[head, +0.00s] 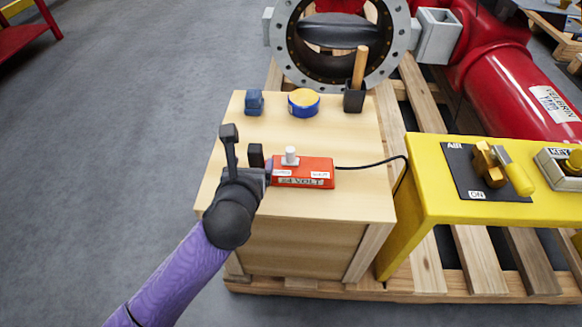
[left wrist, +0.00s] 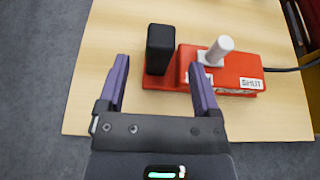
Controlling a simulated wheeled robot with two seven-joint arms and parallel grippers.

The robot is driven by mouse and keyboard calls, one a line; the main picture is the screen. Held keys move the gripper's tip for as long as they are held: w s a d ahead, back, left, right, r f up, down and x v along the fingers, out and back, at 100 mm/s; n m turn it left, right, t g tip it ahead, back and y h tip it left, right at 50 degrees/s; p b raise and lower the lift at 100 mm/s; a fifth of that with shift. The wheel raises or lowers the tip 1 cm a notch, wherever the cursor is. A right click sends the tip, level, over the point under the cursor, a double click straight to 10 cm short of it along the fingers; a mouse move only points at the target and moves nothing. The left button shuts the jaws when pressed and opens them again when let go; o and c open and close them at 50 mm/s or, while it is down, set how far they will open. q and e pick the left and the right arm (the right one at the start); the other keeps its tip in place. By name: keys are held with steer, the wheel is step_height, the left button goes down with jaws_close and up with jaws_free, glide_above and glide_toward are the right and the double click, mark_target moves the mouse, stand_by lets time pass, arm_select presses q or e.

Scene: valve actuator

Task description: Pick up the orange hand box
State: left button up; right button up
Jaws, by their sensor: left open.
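The orange hand box (head: 303,173) lies on the light wooden top of a crate. It has a white knob, white labels and a black cable leaving its right end. A black upright block (head: 256,155) stands at its left end; whether it is part of the box I cannot tell. My left gripper (head: 247,152) is open at the box's left end. In the left wrist view, the black block (left wrist: 160,48) is ahead of and between the gripper's fingertips (left wrist: 158,66). The right finger overlaps the orange box (left wrist: 222,72) in the picture; contact is unclear. My right gripper is not in view.
A blue block (head: 254,102), a blue-and-yellow roll (head: 303,103) and a dark holder with a wooden handle (head: 354,98) stand along the crate's back. A yellow stand (head: 428,190) with a valve lever is at right. The crate top's front is clear.

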mark_target(254, 158)
arm_select(q)
steer(key=x, duration=0.4)
steer(key=shift+w+f, duration=0.15)
steer(key=shift+w, duration=0.25)
jaws_close()
stand_by(1.0)
